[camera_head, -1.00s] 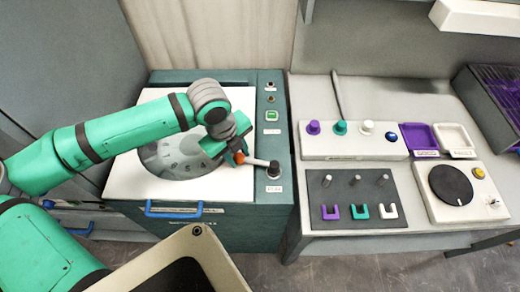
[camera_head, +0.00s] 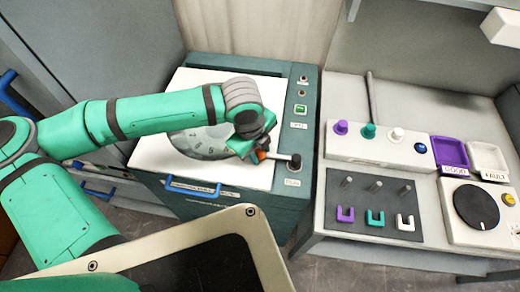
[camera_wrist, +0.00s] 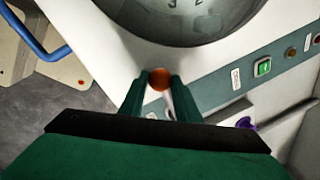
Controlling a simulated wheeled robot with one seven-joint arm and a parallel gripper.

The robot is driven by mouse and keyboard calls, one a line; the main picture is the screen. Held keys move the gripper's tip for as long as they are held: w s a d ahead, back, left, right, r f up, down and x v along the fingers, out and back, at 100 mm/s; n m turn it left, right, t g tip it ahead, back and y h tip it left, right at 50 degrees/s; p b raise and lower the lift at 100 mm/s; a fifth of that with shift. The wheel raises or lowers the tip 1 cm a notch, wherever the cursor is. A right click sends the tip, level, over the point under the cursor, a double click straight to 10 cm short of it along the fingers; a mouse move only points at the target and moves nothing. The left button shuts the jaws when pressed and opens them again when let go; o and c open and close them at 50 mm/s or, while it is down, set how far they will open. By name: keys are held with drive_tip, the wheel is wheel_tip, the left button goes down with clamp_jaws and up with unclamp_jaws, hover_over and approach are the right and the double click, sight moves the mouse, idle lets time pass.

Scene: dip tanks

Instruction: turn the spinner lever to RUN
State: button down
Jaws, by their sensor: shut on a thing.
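The spinner lever (camera_head: 280,157) is a white bar on a dark pivot (camera_head: 296,161), at the right front of the teal spinner cabinet (camera_head: 309,110). It points left from the pivot and ends in an orange knob (camera_head: 262,155). My gripper (camera_head: 259,152) is shut on that knob. In the wrist view the orange knob (camera_wrist: 159,79) sits between my two green fingertips (camera_wrist: 159,84), and the bar is mostly hidden behind the right finger. Small labels lie behind and in front of the pivot, too small to read surely.
The spinner's white lid (camera_head: 160,150) with a round numbered window lies left of the lever. A green button (camera_head: 300,108) is behind the pivot. A blue handle (camera_head: 193,189) is at the front. The bench at right holds knobs, a peg board (camera_head: 375,225) and trays.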

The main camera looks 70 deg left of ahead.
drive_tip(key=shift+w+d, duration=0.1)
drive_tip(key=shift+d, duration=0.2)
drive_tip(key=c, duration=1.4)
unclamp_jaws()
drive_tip(key=shift+c, duration=0.2)
drive_tip(key=shift+o, duration=0.4)
drive_tip(key=shift+a, duration=0.1)
wheel_tip(320, 180, up, 11)
drive_tip(key=s, duration=0.2)
drive_tip(key=shift+d+f, duration=0.15)
drive_tip(key=shift+d, duration=0.3)
